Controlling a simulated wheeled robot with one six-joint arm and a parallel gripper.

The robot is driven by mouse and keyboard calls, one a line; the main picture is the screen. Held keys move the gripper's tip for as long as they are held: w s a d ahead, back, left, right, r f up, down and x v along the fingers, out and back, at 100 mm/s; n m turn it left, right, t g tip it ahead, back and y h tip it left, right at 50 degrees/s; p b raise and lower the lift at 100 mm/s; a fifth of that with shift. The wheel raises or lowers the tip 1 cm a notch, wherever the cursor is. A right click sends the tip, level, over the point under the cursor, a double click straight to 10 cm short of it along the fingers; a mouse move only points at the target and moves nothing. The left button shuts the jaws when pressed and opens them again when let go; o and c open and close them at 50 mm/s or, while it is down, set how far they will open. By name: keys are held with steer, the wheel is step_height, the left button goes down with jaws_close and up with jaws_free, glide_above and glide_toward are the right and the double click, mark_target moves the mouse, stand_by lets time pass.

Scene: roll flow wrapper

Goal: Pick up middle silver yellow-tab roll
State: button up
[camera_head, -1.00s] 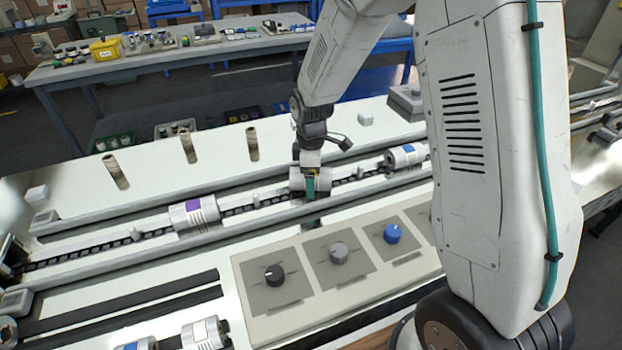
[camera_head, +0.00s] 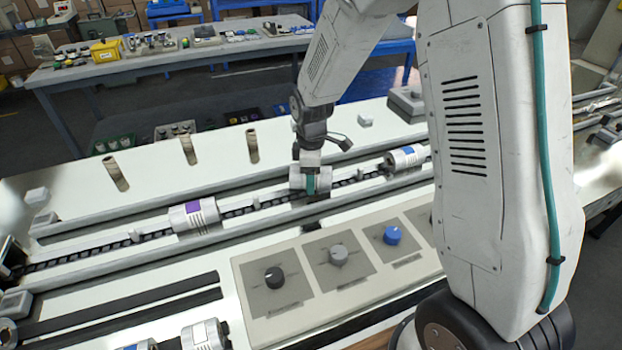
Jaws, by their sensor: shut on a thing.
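The middle silver roll (camera_head: 324,176) lies on the chain conveyor near the centre of the view. My gripper (camera_head: 311,186) reaches down from above and is shut on this roll, its fingers hiding much of it. The roll's tab colour cannot be made out behind the gripper. A silver roll with a purple tab (camera_head: 194,214) lies on the same conveyor to the left. A silver roll with a blue tab (camera_head: 404,157) lies on it to the right.
A control panel with several knobs (camera_head: 338,254) stands in front of the conveyor. Brown upright tubes (camera_head: 188,150) stand behind it. More silver rolls (camera_head: 205,335) lie at the bottom left. A cluttered table (camera_head: 160,61) is at the back.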

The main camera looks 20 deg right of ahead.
step_height(320, 180, up, 3)
steer(key=shift+f, duration=0.2)
steer(key=s+d, duration=0.1)
steer(key=s, duration=0.3)
steer(key=s+d+r, duration=0.1)
steer(key=s, duration=0.4)
steer(key=s+d, duration=0.1)
steer(key=s, duration=0.4)
steer(key=shift+s+d+r, duration=0.15)
steer(key=shift+d, duration=0.25)
steer(key=shift+s, duration=0.4)
steer(key=shift+a+f, duration=0.1)
steer(key=shift+f, duration=0.15)
steer(key=w+a, duration=0.1)
steer(key=w, duration=0.2)
steer(key=w+r+n, duration=0.1)
steer(key=w, duration=0.2)
steer(key=w+a+n, duration=0.1)
steer(key=w, duration=0.3)
steer(key=shift+a+r, duration=0.3)
steer(key=shift+r, duration=0.05)
steer(key=w+r, duration=0.1)
steer(key=w+n, duration=0.1)
steer(key=w, duration=0.1)
steer(key=w+a+r+n, duration=0.1)
steer(key=w, duration=0.1)
steer(key=shift+w+r, duration=0.15)
steer(key=shift+r, duration=0.2)
steer(key=shift+n, duration=0.4)
steer(key=shift+f, duration=4.25)
